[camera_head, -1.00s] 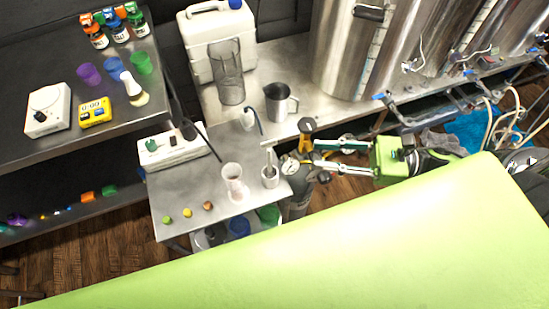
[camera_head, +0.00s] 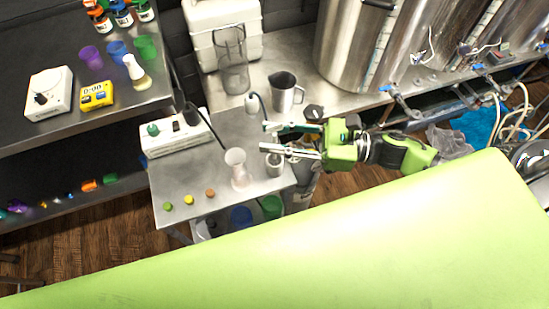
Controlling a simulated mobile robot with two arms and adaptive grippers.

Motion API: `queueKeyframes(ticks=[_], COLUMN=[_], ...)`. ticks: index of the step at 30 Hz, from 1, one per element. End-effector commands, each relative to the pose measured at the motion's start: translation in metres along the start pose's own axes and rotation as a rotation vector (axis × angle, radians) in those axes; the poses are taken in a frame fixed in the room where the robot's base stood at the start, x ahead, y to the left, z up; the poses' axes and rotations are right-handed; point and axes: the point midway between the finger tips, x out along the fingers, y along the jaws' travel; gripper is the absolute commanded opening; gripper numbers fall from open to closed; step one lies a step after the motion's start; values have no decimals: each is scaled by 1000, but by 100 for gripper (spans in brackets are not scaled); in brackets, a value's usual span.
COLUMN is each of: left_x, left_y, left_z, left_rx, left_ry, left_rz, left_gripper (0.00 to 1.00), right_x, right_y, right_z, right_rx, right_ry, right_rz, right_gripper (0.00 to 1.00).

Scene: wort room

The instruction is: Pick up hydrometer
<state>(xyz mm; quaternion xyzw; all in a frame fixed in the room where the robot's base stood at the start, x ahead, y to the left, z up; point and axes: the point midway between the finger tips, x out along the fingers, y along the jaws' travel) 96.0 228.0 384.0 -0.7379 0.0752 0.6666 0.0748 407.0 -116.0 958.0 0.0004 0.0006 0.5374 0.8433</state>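My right gripper (camera_head: 267,138) reaches in from the right over the small metal table. Its two fingers are apart. They hang over or in front of a small metal cup (camera_head: 275,165), and the nearer finger covers part of it. A thin upright stem, which may be the hydrometer, stood in this cup in the earlier view. I cannot make it out clearly now behind the fingers. A clear glass vessel (camera_head: 238,172) stands just left of the cup. My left gripper is not in view.
A large steel kettle (camera_head: 345,45) stands at back right.

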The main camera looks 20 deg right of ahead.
Motion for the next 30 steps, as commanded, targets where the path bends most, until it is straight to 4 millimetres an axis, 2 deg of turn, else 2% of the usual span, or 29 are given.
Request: queueKeyframes(ticks=[7,10,11,23,26,30], left_x=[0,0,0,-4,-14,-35], left_y=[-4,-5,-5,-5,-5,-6], left_z=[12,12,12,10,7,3], left_rx=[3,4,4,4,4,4], left_ry=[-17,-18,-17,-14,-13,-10], left_rz=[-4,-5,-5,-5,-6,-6], left_gripper=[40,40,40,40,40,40], right_x=[1,1,1,1,1,1], right_y=[0,0,0,0,0,0], right_z=[0,0,0,5,18,45], right_rx=[0,0,0,0,-1,-2], right_ry=[0,0,0,0,0,-1], right_rz=[0,0,0,1,1,1], right_gripper=[27,1,0,0,0,0])
